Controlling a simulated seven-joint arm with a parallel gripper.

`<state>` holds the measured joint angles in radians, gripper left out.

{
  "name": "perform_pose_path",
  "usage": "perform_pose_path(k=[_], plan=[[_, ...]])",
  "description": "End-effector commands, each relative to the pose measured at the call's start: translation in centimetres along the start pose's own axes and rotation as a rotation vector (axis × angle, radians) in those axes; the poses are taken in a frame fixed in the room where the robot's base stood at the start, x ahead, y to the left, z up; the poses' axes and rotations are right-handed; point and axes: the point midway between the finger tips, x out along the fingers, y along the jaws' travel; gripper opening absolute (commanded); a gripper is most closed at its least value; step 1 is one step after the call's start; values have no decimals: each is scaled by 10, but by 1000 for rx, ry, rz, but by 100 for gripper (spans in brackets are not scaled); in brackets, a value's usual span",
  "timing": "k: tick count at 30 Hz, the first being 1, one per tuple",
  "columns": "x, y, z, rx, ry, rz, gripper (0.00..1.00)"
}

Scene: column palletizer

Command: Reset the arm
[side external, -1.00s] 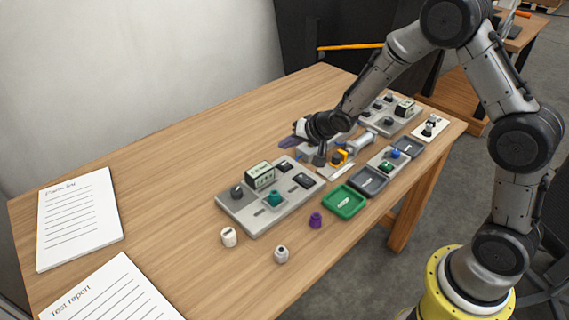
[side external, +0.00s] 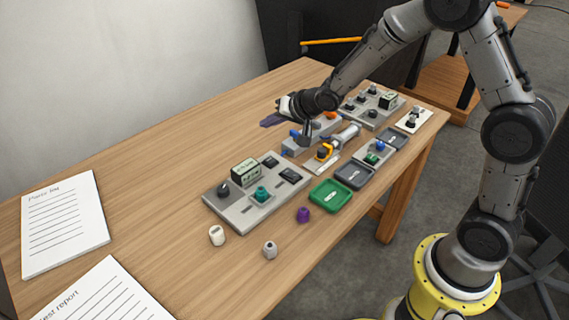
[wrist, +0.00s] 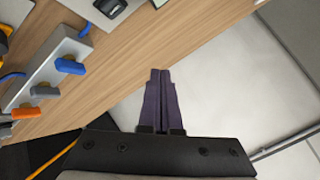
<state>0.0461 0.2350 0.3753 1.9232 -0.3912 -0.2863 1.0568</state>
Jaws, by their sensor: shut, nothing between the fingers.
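My gripper (side external: 272,120) is at the far side of the table, above or beyond the grey lever box (side external: 300,146). Its purple fingers are pressed together with nothing between them. In the wrist view the closed fingers (wrist: 160,75) point past the table's back edge toward the pale floor or wall. The lever box also shows in the wrist view (wrist: 48,66), left of the fingers, with blue, grey and orange levers. My gripper touches nothing that I can see.
A grey panel (side external: 235,217) with a display and knobs stands at the near middle. Two paper sheets (side external: 64,225) lie left. The table's left-back area is bare.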

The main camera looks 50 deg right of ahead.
Motion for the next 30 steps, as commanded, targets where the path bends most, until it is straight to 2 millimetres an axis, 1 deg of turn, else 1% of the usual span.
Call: perform_pose_path(k=[1, 2, 3, 5, 6, 8, 9, 11, 12, 13, 14, 15, 17, 18, 20, 21, 23, 24, 27, 30], plan=[[-21, -19, -17, -5, 45, -39, 0], [-35, -29, -26, -6, 69, -57, 0], [-55, -39, -36, -4, 97, -74, 0], [-86, -50, -48, -11, 133, -84, 0], [-107, -55, -53, -24, 152, -84, 0], [-138, -59, -57, -45, 175, -76, 0], [-158, -59, -58, -64, 185, -66, 0], [-188, -57, -56, -93, 196, -49, 0], [-207, -54, -52, -115, 198, -34, 0], [-222, -51, -49, -134, 198, -21, 0], [-235, -47, -44, -153, 194, -8, 0], [-253, -41, -37, -179, 187, 10, 0], [-278, -29, -22, -225, 167, 38, 0], [-294, -20, -10, -258, 145, 59, 0], [-315, -4, 12, -316, 99, 90, 0], [-327, 8, 30, -361, 57, 110, 0], [-341, 26, 56, -429, -19, 139, 0], [-346, 37, 72, -473, -74, 156, 0], [-352, 59, 106, -566, -220, 190, 0], [-356, 71, 124, -639, -320, 205, 0]])
